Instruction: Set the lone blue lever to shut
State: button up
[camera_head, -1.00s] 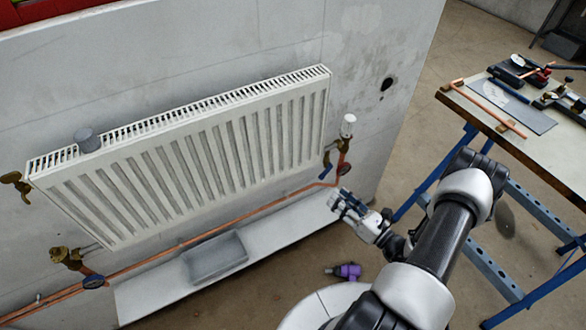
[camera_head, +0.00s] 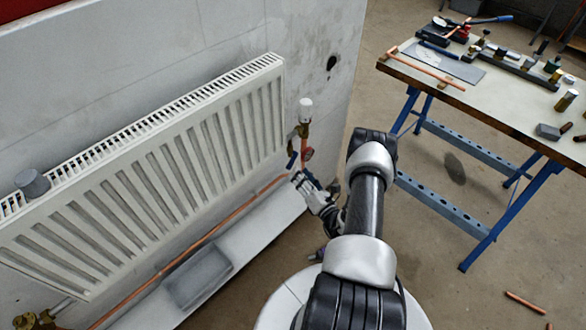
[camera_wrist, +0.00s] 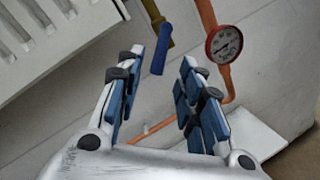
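The blue lever (camera_head: 292,160) hangs at the brass valve (camera_head: 303,131) by the radiator's right end. In the wrist view the blue lever (camera_wrist: 161,54) points down from a yellowish stem, beside the copper pipe. I cannot tell whether its angle means open or shut. My gripper (camera_head: 303,180) is just below and right of the lever in the head view. In the wrist view my gripper (camera_wrist: 161,62) is open, its blue-padded fingers apart, and the lever shows beyond the gap between the tips. No contact is visible.
A red-rimmed gauge (camera_wrist: 223,43) sits on the copper pipe right of the lever. The white radiator (camera_head: 150,180) is close on the left. A grey tray (camera_head: 199,277) lies on the ledge below.

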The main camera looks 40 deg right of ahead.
aim_at(291, 161)
jog(key=w, duration=0.3)
jog(key=w+d+b, duration=0.1)
jog(key=w, duration=0.1)
jog(key=shift+w, duration=0.35)
jog(key=shift+c, duration=0.3)
grip_shut()
